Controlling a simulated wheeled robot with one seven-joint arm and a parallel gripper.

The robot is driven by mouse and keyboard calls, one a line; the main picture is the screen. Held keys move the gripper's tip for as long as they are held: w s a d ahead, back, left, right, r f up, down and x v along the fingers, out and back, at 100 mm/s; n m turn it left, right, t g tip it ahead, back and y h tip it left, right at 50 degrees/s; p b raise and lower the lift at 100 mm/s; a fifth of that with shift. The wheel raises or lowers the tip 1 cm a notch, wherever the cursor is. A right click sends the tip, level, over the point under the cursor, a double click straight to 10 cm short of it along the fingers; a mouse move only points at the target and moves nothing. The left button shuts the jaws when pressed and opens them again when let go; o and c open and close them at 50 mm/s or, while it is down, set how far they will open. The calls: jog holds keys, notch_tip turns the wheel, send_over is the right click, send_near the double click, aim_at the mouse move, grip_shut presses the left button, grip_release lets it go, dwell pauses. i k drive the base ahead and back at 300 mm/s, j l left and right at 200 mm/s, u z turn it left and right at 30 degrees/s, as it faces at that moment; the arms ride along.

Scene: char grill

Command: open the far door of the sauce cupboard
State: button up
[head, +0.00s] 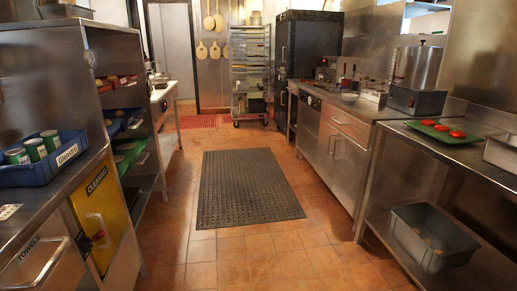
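No label in the head view names a sauce cupboard, so I cannot tell which unit it is. On the right, a steel cupboard (347,163) under the counter has tall door fronts with bar handles, and they look shut. On the left, a yellow front marked CLEANING (97,212) has a handle and stands below the left counter. A steel front marked TOWELS (50,265) with a bar handle is nearer, at the lower left. My gripper is not in view.
A black rubber mat (248,185) lies on the open tiled floor between the counters. A grey bin (432,238) is on the lower right shelf. A wheeled rack (250,80) stands at the back.

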aim_at(351, 158)
jog(key=i+l+u, duration=0.1)
jog(key=i, duration=1.75)
jog(key=i+z, duration=0.15)
jog(key=i, duration=0.5)
jog(key=i+j+z, duration=0.15)
jog(key=i, duration=0.45)
jog(key=i+j+z, duration=0.1)
jog(key=i, duration=0.5)
jog(key=i+z, duration=0.15)
jog(key=i, duration=0.8)
